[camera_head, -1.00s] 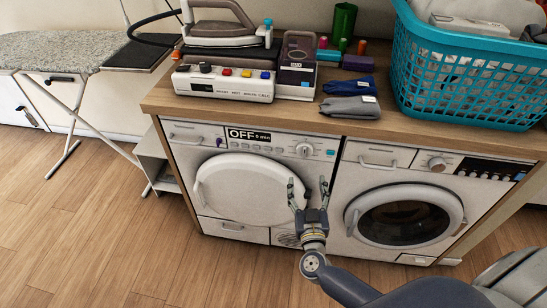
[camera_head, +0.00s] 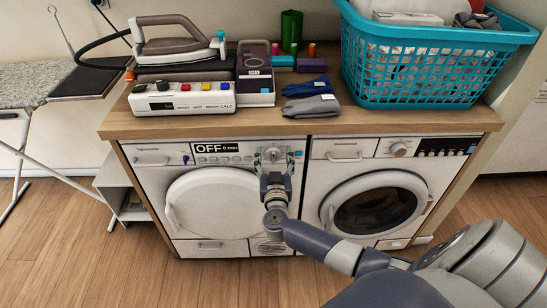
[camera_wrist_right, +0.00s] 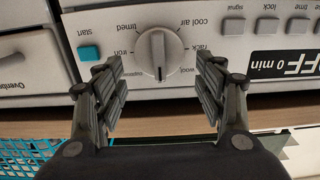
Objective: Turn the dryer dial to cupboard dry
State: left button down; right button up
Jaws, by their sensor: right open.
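The dryer (camera_head: 215,205) is the left machine under the wooden counter, and its display (camera_head: 214,148) reads OFF 0 min. Its round white dial (camera_wrist_right: 158,50) shows upside down in the right wrist view, with its pointer line toward the bottom of the picture. My right gripper (camera_head: 274,160) is at the dryer panel in front of the dial. In the wrist view its open fingers (camera_wrist_right: 158,68) are on either side of the dial, apart from it. My left gripper is not in view.
A teal start button (camera_wrist_right: 89,53) is close to one finger. The washer (camera_head: 375,205) stands to the right. The counter (camera_head: 225,125) above holds an iron (camera_head: 178,38), folded cloths (camera_head: 311,105) and a teal basket (camera_head: 425,75).

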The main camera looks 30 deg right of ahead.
jog(key=shift+w+d, duration=0.25)
jog(key=shift+w, duration=0.15)
jog(key=shift+c, duration=0.5)
jog(key=c, duration=0.9)
jog(key=shift+c, duration=0.2)
